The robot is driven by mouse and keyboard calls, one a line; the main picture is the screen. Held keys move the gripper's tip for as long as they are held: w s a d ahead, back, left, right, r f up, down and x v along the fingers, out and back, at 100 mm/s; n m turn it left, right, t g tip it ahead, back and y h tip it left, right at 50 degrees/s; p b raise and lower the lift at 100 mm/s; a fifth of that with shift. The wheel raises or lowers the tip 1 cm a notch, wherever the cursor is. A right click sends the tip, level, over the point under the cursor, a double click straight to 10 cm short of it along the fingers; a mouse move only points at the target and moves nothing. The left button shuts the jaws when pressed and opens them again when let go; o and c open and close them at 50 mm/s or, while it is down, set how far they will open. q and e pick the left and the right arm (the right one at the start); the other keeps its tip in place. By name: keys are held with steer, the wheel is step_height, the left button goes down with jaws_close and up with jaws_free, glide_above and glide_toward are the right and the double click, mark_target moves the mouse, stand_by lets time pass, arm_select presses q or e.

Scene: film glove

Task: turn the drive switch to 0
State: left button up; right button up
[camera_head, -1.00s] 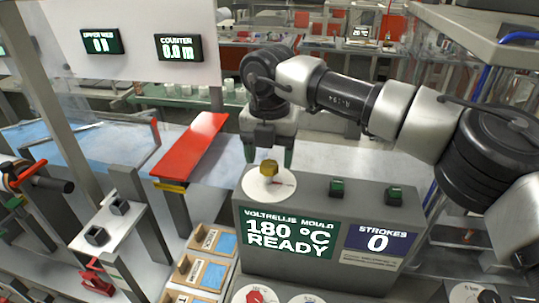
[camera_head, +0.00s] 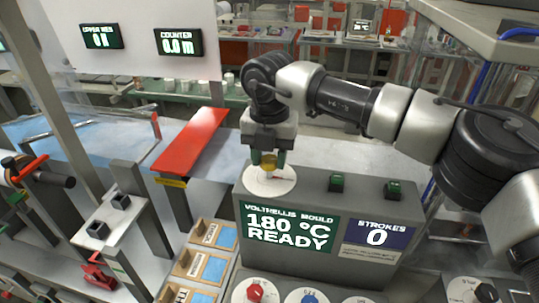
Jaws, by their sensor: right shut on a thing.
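The fingers hide part of the knob. A small red mark shows on the dial beside it. My left gripper is not in view.
Two green buttons, one here (camera_head: 337,182), stand right of the dial. The box's screen (camera_head: 286,229) reads 180 °C READY; the strokes display (camera_head: 378,235) reads 0. Red (camera_head: 255,292) and blue (camera_head: 310,299) knobs sit below. A red plate (camera_head: 192,140) lies left of the gripper.

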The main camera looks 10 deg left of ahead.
steer(key=n+b, duration=0.2)
steer(key=n, duration=0.1)
steer(key=shift+f, duration=0.1)
steer(key=n, duration=0.3)
steer(key=shift+b, duration=0.4)
steer(key=n, duration=1.1)
steer(key=shift+r+n, duration=0.2)
steer(key=shift+n, duration=0.1)
steer(key=o, duration=0.9)
